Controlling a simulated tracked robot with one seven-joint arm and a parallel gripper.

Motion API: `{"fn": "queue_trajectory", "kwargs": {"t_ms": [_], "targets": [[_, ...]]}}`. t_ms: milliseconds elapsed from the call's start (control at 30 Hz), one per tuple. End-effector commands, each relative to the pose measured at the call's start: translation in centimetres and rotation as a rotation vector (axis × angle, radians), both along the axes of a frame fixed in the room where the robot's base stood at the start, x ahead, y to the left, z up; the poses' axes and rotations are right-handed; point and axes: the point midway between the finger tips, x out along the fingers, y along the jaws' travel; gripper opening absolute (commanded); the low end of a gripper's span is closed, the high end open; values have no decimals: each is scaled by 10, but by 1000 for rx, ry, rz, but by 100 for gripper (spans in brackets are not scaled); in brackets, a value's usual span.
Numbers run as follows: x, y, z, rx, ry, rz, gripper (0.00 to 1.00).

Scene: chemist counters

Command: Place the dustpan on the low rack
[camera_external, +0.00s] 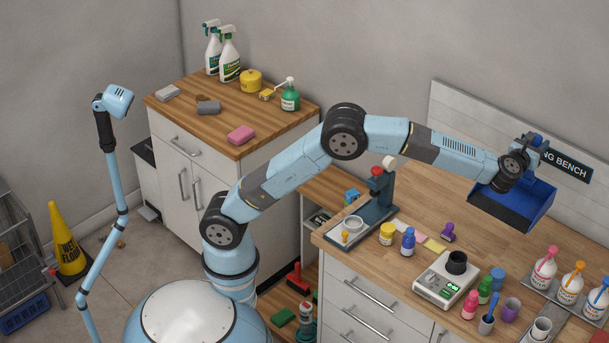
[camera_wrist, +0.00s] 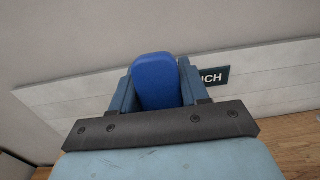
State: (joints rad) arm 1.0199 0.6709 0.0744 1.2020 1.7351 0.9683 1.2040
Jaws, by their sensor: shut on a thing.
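The blue dustpan (camera_external: 513,207) hangs in the air above the back of the right-hand bench, near the wall sign, its tray tilted. My gripper (camera_external: 530,146) is shut on its handle. In the wrist view the rounded blue handle (camera_wrist: 155,80) stands between my two fingers. The dustpan's tray is out of sight in that view. A low wooden rack board (camera_external: 276,308) shows near the floor between the counters, with red and green cleaning things on it. My base and the bench partly hide it.
The bench (camera_external: 450,205) holds a scale (camera_external: 445,280), a press stand (camera_external: 373,200), and several bottles and jars. The left cabinet (camera_external: 205,125) bears spray bottles and sponges. A wire cart (camera_external: 20,250) and yellow wet-floor cone (camera_external: 67,240) stand far left.

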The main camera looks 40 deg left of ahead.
Motion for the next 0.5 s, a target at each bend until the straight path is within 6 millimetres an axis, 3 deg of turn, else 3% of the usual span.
{"fn": "queue_trajectory", "kwargs": {"t_ms": [367,500], "targets": [[4,3,-25,1,0,11,0],[4,3,-45,3,1,11,0]]}}
